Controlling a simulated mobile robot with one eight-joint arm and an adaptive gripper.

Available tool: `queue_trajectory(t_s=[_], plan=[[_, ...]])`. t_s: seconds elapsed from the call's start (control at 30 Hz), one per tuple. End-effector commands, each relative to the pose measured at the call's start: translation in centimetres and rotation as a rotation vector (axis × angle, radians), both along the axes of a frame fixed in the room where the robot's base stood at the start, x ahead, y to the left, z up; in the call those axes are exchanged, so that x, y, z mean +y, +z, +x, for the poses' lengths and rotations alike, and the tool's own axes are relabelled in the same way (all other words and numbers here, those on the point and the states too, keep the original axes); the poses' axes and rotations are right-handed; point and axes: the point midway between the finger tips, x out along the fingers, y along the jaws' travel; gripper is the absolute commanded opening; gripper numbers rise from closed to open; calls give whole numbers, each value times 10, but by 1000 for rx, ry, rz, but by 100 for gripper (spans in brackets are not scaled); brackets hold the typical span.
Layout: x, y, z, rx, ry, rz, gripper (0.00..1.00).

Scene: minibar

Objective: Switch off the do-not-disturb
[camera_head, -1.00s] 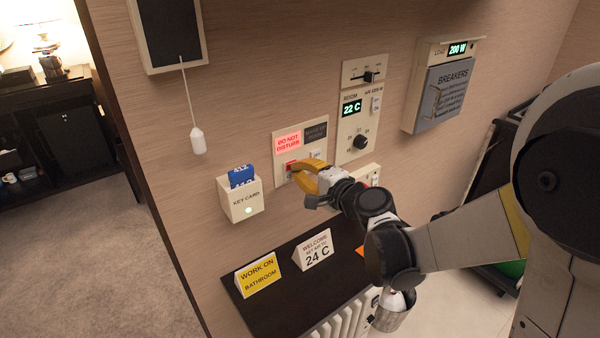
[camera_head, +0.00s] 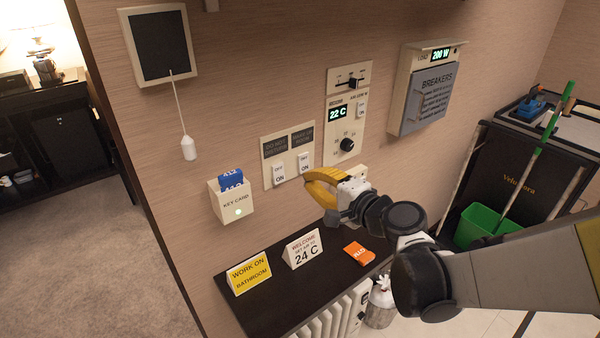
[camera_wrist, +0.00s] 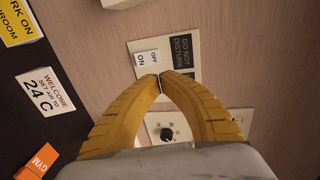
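The do-not-disturb label (camera_head: 274,147) is dark on a beige wall panel. Its white rocker switch (camera_head: 279,177) sits below it, with ON readable on its lower part. The dark make-up-room label (camera_head: 303,138) and its switch (camera_head: 304,163) are to the right. In the wrist view, the do-not-disturb label (camera_wrist: 181,51) and its OFF/ON switch (camera_wrist: 147,58) show just beyond the fingertips. My gripper (camera_head: 308,182) is shut and empty, its yellow fingertips meeting in the wrist view (camera_wrist: 160,80). It is near the panel's lower right; contact cannot be told. The fingers hide the second switch there.
A key-card holder (camera_head: 232,204) with a blue card is left of the panel. The thermostat panel (camera_head: 345,115) and breaker box (camera_head: 426,92) are right. A dark shelf (camera_head: 262,308) below carries small signs. A cleaning cart (camera_head: 520,180) stands at the right.

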Motion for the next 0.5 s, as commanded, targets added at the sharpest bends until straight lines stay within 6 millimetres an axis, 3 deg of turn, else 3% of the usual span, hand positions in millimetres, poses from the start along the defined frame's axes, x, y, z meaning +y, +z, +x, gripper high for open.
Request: queue_trajectory(t_s=[0.2,0.5], plan=[[-10,8,-14,0,-1,0,0],[-11,8,-16,0,0,0,0]])
